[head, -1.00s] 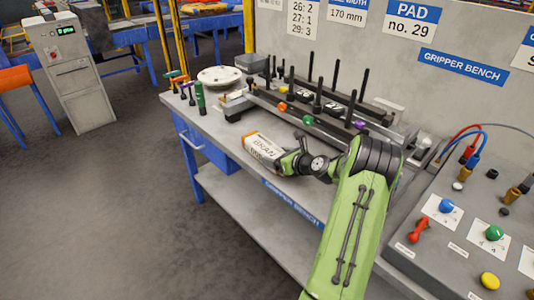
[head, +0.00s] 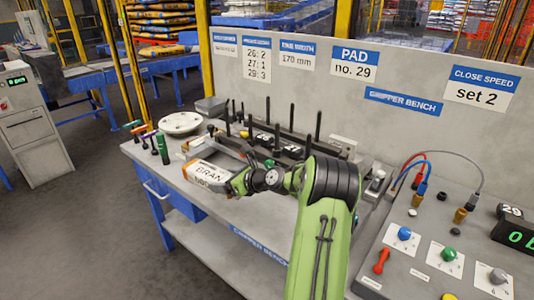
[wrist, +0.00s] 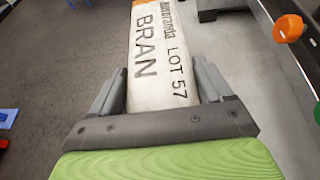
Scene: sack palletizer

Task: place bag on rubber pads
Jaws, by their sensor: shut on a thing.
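My gripper (head: 232,184) is shut on a small white bag with an orange end (head: 207,175). The wrist view shows the bag (wrist: 158,60) between the two grey jaws, with "BRAN" and "LOT 57" printed on it. It points away from my gripper, above the front part of the bench top. A fixture with upright black rods (head: 292,118) stands just behind it. Dark blocks with pale markings (head: 263,137) sit in that fixture; I cannot tell whether these are the rubber pads. My arm hides part of the fixture.
The gripper bench (head: 150,155) has a white round disc (head: 180,123) and coloured-handled tools (head: 162,150) at its left end. A control panel (head: 440,245) with knobs and cables is at right. A sign reads "PAD no. 29" (head: 356,62).

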